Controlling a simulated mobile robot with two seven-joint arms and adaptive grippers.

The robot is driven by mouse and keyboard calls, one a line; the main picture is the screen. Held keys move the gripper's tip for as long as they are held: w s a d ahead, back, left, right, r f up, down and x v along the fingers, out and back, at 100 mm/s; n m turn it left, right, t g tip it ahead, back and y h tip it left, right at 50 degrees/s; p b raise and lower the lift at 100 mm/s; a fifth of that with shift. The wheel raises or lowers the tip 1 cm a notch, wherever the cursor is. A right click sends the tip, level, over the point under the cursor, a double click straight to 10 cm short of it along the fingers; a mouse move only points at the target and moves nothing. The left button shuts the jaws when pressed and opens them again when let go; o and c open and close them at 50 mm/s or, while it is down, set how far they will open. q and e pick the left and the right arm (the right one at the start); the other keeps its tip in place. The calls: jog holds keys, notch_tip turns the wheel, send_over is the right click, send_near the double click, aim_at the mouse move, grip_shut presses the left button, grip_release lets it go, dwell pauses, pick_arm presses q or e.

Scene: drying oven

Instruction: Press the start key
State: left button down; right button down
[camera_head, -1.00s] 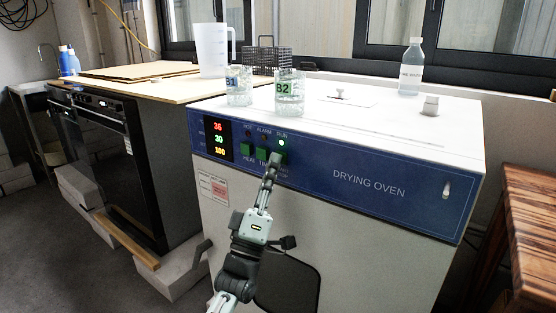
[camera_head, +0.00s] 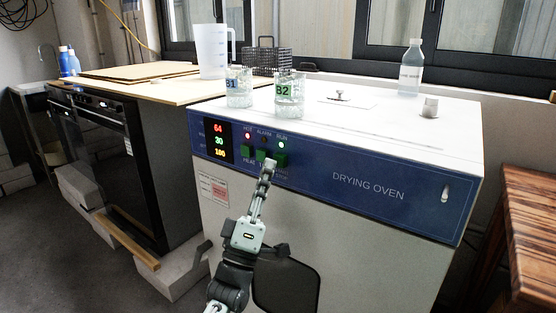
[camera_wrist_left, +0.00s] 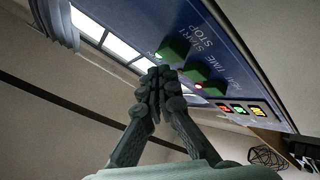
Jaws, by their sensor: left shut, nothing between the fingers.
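The start key (camera_head: 282,159) is the rightmost of three green keys on the drying oven's blue panel (camera_head: 330,180). The wrist view shows this green key (camera_wrist_left: 173,50) beside the words START and STOP. My left gripper (camera_head: 270,165) is shut and empty, its tip just left of and below the start key, in front of the panel. In the wrist view the closed fingertips (camera_wrist_left: 162,78) look apart from the key. The green RUN lamp (camera_head: 282,143) and the red HOT lamp (camera_head: 248,135) are lit. My right gripper is not in view.
Two glass beakers, B1 (camera_head: 239,88) and B2 (camera_head: 289,90), stand on the oven's top. A clear bottle (camera_head: 411,70) stands at the back. The display (camera_head: 218,140) reads 64 at its top. The space before the panel is clear.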

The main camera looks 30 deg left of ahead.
pick_arm(q)
jog(key=shift+s, duration=0.1)
jog(key=s+p, duration=0.1)
jog(key=s, duration=0.4)
jog(key=shift+a, duration=0.2)
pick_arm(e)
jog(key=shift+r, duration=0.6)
